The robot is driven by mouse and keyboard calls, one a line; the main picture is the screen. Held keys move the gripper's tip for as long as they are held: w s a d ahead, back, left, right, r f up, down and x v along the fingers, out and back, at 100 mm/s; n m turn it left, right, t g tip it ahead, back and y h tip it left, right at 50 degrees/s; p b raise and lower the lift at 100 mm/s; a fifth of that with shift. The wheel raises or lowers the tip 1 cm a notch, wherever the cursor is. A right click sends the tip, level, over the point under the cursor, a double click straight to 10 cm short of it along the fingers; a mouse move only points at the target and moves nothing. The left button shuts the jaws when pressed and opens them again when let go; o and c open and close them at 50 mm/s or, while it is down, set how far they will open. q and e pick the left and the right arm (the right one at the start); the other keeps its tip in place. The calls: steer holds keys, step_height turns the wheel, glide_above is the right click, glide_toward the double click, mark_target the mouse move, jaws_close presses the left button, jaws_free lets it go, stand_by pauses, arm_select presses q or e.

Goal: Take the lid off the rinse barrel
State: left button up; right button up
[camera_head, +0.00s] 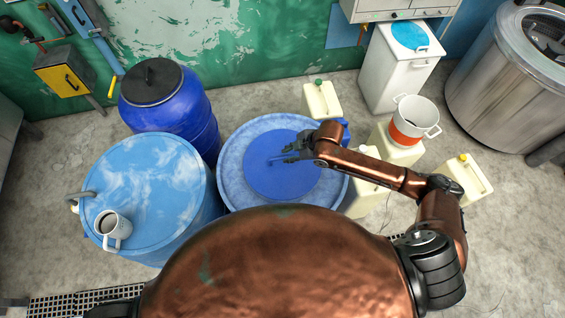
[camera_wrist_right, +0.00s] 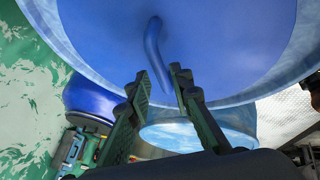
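The rinse barrel (camera_head: 231,181) stands in the middle of the head view, with a pale blue mottled rim. A round, darker blue lid (camera_head: 262,184) lies within the rim; whether it is raised at all I cannot tell. The lid carries a bar-like blue handle (camera_wrist_right: 155,50), seen clearly in the right wrist view. My right gripper (camera_head: 288,154) reaches over the lid from the right, at the handle. In the wrist view its two fingers (camera_wrist_right: 160,80) are apart, with the handle's near end between them; contact is not clear. My left gripper is out of view.
A light blue drum (camera_head: 150,175) with a mug (camera_head: 112,227) on it stands left. A dark blue barrel (camera_head: 180,110) is behind. Pale jerrycans (camera_head: 321,100) and an orange-banded white pot (camera_head: 414,118) crowd the right side. A steel drum (camera_head: 510,85) stands far right.

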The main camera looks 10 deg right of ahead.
mark_target(283, 157)
steer(key=x, duration=0.4)
steer(key=shift+a+f+p, duration=0.2)
steer(key=shift+f+p, duration=0.05)
steer(key=shift+p, duration=0.05)
jaws_close()
steer(key=shift+w+r, duration=0.1)
